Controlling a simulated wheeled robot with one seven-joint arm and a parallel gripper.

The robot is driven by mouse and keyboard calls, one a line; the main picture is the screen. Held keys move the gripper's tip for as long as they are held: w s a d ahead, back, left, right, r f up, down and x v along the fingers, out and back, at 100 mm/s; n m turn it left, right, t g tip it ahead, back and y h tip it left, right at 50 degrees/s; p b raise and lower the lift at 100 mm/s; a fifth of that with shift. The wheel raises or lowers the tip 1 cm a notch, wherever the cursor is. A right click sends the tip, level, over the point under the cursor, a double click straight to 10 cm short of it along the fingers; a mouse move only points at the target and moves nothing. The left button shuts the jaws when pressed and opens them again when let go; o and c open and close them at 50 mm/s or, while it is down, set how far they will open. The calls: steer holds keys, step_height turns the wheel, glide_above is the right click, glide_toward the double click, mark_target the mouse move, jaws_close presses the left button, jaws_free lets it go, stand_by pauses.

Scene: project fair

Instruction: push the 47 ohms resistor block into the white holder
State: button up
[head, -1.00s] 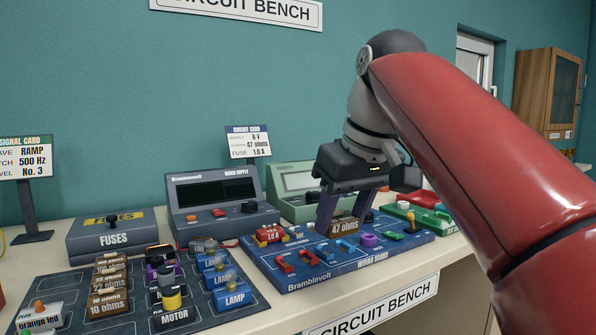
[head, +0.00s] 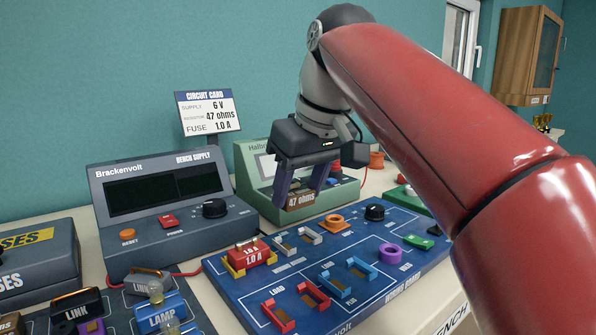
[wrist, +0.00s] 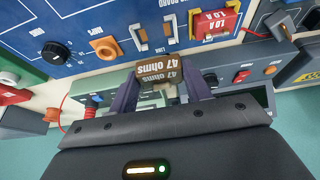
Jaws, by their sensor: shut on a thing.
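In the wrist view the block (wrist: 150,74) sits between the two dark purple fingers. The white holder (head: 310,235) is on the blue wiring board (head: 232,293), near its back edge, and shows as separate clips with brown contact strips. In the head view the block appears above and slightly behind the holder, apart from it. In the wrist view the empty holder clips (wrist: 140,38) are just beyond the block.
A red 1.0 A fuse block (head: 250,253) sits in a yellow holder left of the white one. An orange ring (head: 335,223) and a black knob (head: 374,212) are to its right. The grey bench supply (head: 165,195) and a green instrument (head: 250,165) stand behind the board.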

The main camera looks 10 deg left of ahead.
mark_target(303, 200)
steer(key=shift+f+b, duration=1.6)
steer(key=shift+f, duration=0.95)
steer(key=shift+d+p, duration=0.15)
steer(key=shift+p, duration=0.4)
steer(key=shift+s+f+b, duration=0.1)
steer(key=shift+f+b, duration=0.25)
steer(key=shift+f, duration=0.05)
stand_by(0.7)
steer(key=o, duration=1)
steer(key=shift+c, duration=1.5)
steer(key=o, duration=0.3)
steer(key=shift+r+p, duration=0.5)
steer(key=shift+p, duration=0.05)
steer(key=shift+o, duration=0.2)
steer(key=shift+r+p, duration=0.95)
steer(key=shift+p, duration=0.1)
steer(key=shift+r, duration=2.5)
